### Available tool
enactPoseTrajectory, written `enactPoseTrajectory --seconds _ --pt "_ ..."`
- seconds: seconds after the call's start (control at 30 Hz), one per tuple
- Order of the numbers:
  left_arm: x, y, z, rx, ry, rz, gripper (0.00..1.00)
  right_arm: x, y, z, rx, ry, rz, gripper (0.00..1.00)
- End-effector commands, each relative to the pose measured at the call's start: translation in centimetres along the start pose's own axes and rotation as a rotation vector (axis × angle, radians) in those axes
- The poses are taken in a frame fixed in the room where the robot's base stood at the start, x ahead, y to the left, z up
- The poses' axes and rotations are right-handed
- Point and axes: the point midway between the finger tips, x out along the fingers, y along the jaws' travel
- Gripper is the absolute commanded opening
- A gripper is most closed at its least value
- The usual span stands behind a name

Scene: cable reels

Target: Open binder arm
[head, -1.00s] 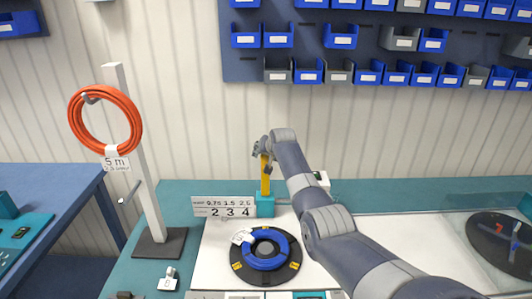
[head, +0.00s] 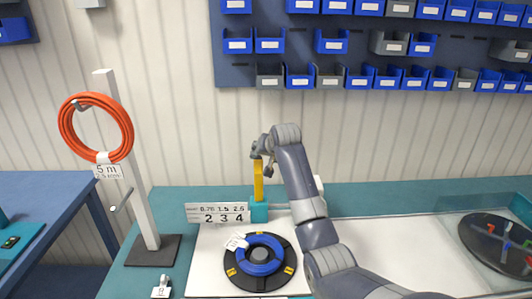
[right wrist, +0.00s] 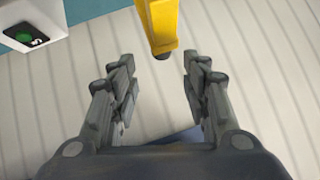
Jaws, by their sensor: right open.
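The binder arm is a yellow upright bar (head: 258,182) standing in a teal base (head: 259,212) at the back of the white work surface. In the right wrist view the yellow arm (right wrist: 162,22) comes in from the top, its dark tip between and just ahead of the fingers. My right gripper (head: 262,152) is at the top end of the yellow arm in the head view. In the right wrist view this gripper (right wrist: 158,88) is open, with a finger on each side and nothing between them. Contact with the arm does not show. My left gripper is out of view.
A blue cable coil (head: 260,255) lies on a black round reel in front of the binder. A number sign (head: 217,213) stands left of the teal base. An orange coil (head: 66,130) hangs on a white post (head: 140,190). Blue bins line the wall above.

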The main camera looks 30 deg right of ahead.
Motion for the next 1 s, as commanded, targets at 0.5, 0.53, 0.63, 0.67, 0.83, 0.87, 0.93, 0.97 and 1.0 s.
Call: enactPoseTrajectory --seconds 0.5,0.53,0.63,0.67,0.83,0.87,0.93,0.97,1.0 --pt "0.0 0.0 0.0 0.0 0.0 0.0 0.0 -2.4 0.0 0.0 0.0 0.0 0.0 0.43" --pt "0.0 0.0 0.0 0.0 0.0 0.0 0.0 -2.4 0.0 0.0 0.0 0.0 0.0 0.43" --pt "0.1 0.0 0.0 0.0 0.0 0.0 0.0 -2.3 -0.1 0.1 -0.001 0.001 -0.004 0.3" --pt "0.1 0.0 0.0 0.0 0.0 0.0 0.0 -2.3 -0.3 0.2 -0.004 0.002 -0.013 0.23" --pt "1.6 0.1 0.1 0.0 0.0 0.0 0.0 -1.5 -5.1 2.2 -0.054 0.065 -0.211 0.0" --pt "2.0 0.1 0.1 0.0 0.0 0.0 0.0 -1.5 -6.5 2.8 -0.065 0.088 -0.272 0.0" --pt "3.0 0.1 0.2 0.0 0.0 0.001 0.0 -2.2 -10.2 4.0 -0.078 0.163 -0.432 0.0" --pt "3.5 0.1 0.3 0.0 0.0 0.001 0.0 -2.8 -11.7 4.4 -0.077 0.201 -0.501 0.0" --pt "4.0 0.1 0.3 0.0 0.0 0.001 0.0 -3.7 -13.5 4.9 -0.066 0.253 -0.59 0.0"
